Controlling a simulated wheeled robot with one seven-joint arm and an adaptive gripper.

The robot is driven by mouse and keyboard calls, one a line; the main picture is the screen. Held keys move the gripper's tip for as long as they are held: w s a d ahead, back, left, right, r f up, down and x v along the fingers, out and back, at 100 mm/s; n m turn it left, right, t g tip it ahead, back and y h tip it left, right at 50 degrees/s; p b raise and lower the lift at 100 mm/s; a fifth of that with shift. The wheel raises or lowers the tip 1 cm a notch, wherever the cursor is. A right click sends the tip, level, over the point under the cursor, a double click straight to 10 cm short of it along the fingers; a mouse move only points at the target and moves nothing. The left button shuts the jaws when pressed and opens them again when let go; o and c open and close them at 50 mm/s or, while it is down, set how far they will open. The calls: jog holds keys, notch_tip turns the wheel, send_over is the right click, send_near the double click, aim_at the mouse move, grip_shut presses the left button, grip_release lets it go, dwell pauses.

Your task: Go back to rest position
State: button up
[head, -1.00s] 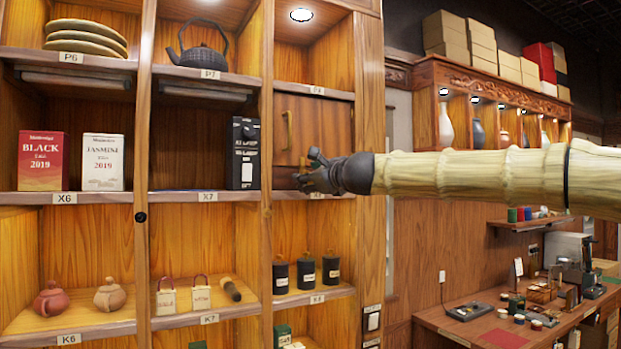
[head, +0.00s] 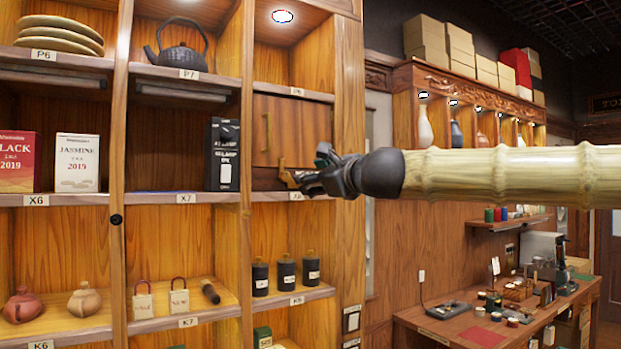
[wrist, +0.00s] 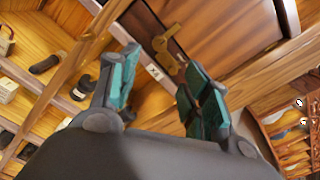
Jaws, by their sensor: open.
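My gripper (head: 305,170) reaches in from the right on my arm, in front of the shelving in the head view. In the wrist view my gripper (wrist: 155,90) has its two teal-padded fingers spread apart, with nothing between them. A small wooden cabinet door (head: 281,132) with a brass handle (head: 265,130) is just left of and behind the fingers. It looks closed. In the wrist view the door (wrist: 225,30) and a brass piece (wrist: 168,45) lie beyond the fingertips. I cannot tell whether the gripper touches anything.
The wooden shelving holds plates (head: 60,36), a dark teapot (head: 178,45), tea boxes (head: 77,162), a black box (head: 222,154), clay pots (head: 84,299) and black canisters (head: 286,271). A cluttered desk (head: 470,325) stands at the lower right. The air before the shelves looks clear.

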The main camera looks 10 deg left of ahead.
dwell(0.4)
notch_tip(320, 180, down, 39)
jog(key=w+n+g+h+b, duration=0.1)
jog(key=w+n+g+h, duration=0.1)
jog(key=n+g+h, duration=0.15)
jog(key=s+d+f+n+g+h+b, duration=0.1)
jog(key=s+d+f+n+h, duration=0.25)
jog(key=f, duration=1.15)
jog(key=s+d+f+n+g, duration=0.2)
jog(key=s+d+f, duration=0.3)
jog(key=f, duration=1.1)
jog(key=s+d+f+n+g+h, duration=0.1)
jog(key=s+d+f+n, duration=0.1)
jog(key=s+d+f, duration=0.4)
jog(key=s+d+f+n+g+h+b, duration=0.1)
jog(key=s+d+f+n, duration=0.15)
jog(key=s+f, duration=0.6)
jog(key=s+d+f+n+g+h, duration=0.1)
jog(key=s+d+f, duration=0.45)
jog(key=f, duration=0.25)
jog(key=s+d+f+n+g+h, duration=0.1)
jog(key=s+d+f+n+g, duration=0.1)
jog(key=s+d, duration=0.5)
jog(key=s+d+f+n+g+h+b, duration=0.1)
jog(key=s+d+f+n, duration=0.3)
jog(key=s, duration=1.2)
jog(key=d, duration=0.4)
jog(key=shift+s+d+f+g, duration=0.2)
jog(key=shift+s+f+g, duration=0.15)
